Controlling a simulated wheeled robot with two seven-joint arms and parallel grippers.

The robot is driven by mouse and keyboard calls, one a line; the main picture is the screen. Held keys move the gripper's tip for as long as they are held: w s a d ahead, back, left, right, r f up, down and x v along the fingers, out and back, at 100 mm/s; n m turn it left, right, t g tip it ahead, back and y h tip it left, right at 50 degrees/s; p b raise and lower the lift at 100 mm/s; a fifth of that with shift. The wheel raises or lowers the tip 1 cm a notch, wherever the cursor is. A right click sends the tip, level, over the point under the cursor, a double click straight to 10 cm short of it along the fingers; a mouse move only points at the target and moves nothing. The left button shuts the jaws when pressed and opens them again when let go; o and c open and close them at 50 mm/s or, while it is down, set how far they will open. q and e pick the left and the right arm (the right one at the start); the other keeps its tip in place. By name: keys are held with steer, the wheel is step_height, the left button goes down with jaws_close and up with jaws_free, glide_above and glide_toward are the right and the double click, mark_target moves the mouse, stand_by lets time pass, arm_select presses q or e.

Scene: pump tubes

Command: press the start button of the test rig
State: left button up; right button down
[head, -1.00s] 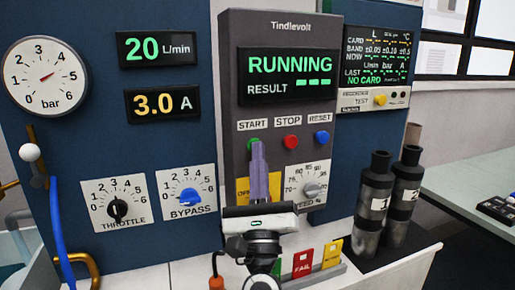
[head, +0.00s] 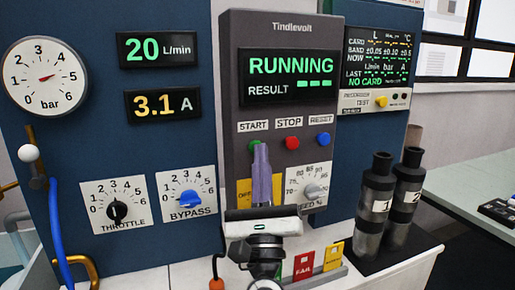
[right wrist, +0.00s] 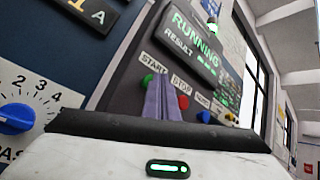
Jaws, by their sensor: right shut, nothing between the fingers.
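The grey test rig panel (head: 293,27) faces me, and its screen (head: 289,75) reads RUNNING, with dashes beside RESULT. In the right wrist view, the green button (right wrist: 147,83) shows beside the fingers (right wrist: 160,98). My left gripper is not in view.
The throttle knob (head: 117,211) and the bypass knob (head: 190,199) are on the blue board at left. The speed knob (head: 312,191) is right of my gripper. Two dark cylinders marked 1 (head: 376,210) and 2 (head: 408,195) stand at right. A red FAIL card (head: 304,265) is below.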

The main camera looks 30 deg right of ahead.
steer(key=s, duration=0.2)
steer(key=s+a, duration=0.1)
steer(key=s, duration=0.1)
steer(key=shift+s+a+f, duration=0.1)
steer(key=shift+s, duration=0.3)
stand_by(0.6)
